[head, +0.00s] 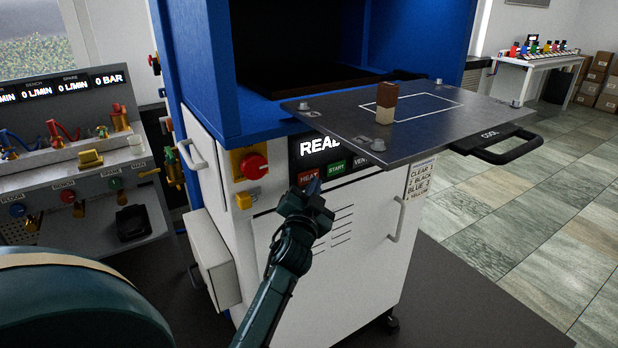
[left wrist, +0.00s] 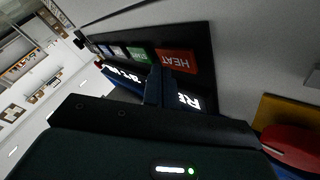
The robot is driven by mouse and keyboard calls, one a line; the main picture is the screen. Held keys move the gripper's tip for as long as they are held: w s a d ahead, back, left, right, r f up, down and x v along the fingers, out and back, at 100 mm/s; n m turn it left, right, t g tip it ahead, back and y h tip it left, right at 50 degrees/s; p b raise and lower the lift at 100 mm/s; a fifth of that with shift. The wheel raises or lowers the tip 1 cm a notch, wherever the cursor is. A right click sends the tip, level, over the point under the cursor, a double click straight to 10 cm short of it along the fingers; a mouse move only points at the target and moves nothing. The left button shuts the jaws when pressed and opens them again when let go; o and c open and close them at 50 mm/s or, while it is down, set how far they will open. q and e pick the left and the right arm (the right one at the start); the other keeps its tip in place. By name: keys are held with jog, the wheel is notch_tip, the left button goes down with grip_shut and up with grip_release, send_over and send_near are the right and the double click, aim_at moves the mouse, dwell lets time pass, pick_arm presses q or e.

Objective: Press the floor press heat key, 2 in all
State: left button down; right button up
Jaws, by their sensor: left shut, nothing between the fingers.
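The floor press is a blue and white cabinet (head: 350,225) with a dark key panel on its front. The red HEAT key (head: 308,176) sits at the left end of the key row, beside the green START key (head: 336,167). In the left wrist view the fingers (left wrist: 158,78) point at the panel close to the HEAT key; contact cannot be told. My right gripper is not in view.
A dark plate (head: 440,135) with a brown and tan block (head: 386,103) juts out above the keys. A red knob (head: 253,166) on a yellow plate is left of the panel. A gas bench (head: 60,185) stands at the left. The floor at the right is clear.

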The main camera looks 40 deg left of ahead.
pick_arm(q)
jog(key=shift+w+a, duration=0.1)
jog(key=shift+a, duration=0.15)
jog(key=shift+w+a, duration=0.15)
jog(key=shift+a, duration=0.25)
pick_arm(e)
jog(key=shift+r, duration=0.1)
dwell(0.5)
pick_arm(q)
jog(key=shift+d, duration=0.1)
jog(key=shift+s+d, duration=0.3)
jog(key=shift+d, duration=0.35)
